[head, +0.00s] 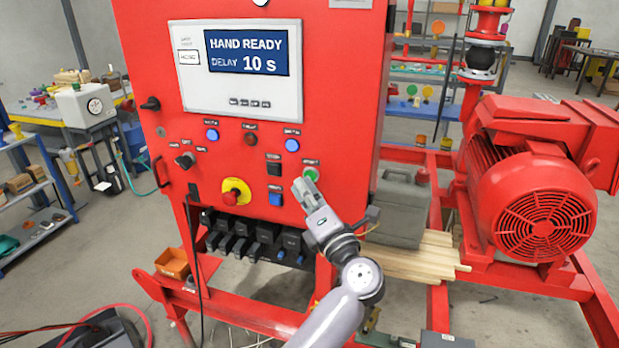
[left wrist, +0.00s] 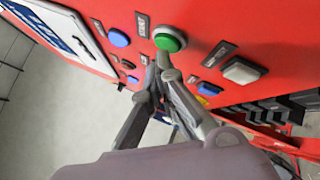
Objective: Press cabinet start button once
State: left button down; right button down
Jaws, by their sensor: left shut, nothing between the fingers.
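The red control cabinet (head: 330,60) stands in front of me; its display (head: 246,52) reads "HAND READY" and "DELAY 10 s". A green round button (head: 311,174), the likely start button, sits low at the right of the panel; its label is too small to read. In the left wrist view the green button (left wrist: 170,39) shows just beyond the fingertips. My left gripper (head: 302,187) is shut and empty, its tips just below the green button. In the left wrist view the shut fingertips (left wrist: 163,62) seem close to it; I cannot tell whether they touch. My right gripper is not in view.
A red-and-yellow emergency stop (head: 235,192), a blue button (head: 276,199) and a black switch (head: 274,168) sit nearby on the panel. A grey canister (head: 400,210) stands right of the cabinet, and a red motor (head: 530,190) further right. A workbench (head: 95,120) is at left.

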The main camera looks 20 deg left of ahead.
pick_arm(q)
jog(key=shift+w, duration=0.45)
dwell(0.6)
jog(key=shift+s, duration=0.9)
jog(key=s+p, duration=0.2)
jog(key=s, duration=0.3)
dwell(0.4)
dwell(0.4)
